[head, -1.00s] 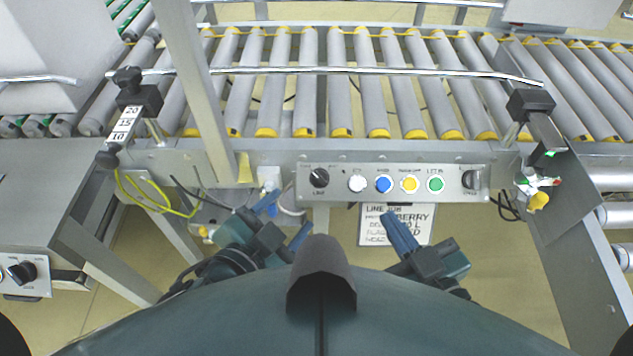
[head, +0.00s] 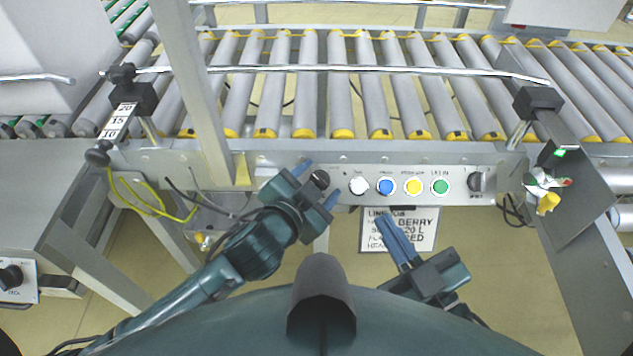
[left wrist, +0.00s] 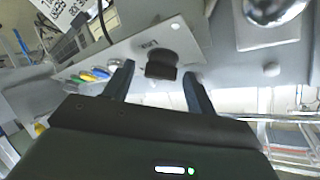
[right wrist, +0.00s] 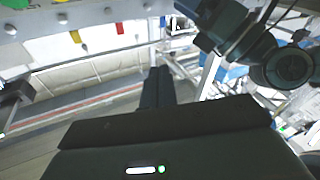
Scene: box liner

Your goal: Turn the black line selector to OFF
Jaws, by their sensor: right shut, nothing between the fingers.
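The black line selector (head: 320,179) is a round knob at the left end of the button panel; its pointer position is too small to read. It shows in the left wrist view as a black knob (left wrist: 161,66) on a pale plate marked LINE. My left gripper (head: 318,181) is open, its two blue fingers (left wrist: 158,85) on either side of the knob in view, with no clear contact. My right gripper (head: 388,225) is shut and empty, below the panel in front of the hanging sign; its fingers are together in the right wrist view (right wrist: 157,85).
The roller conveyor (head: 300,80) lies behind. A printed sign (head: 425,230) hangs below the panel.

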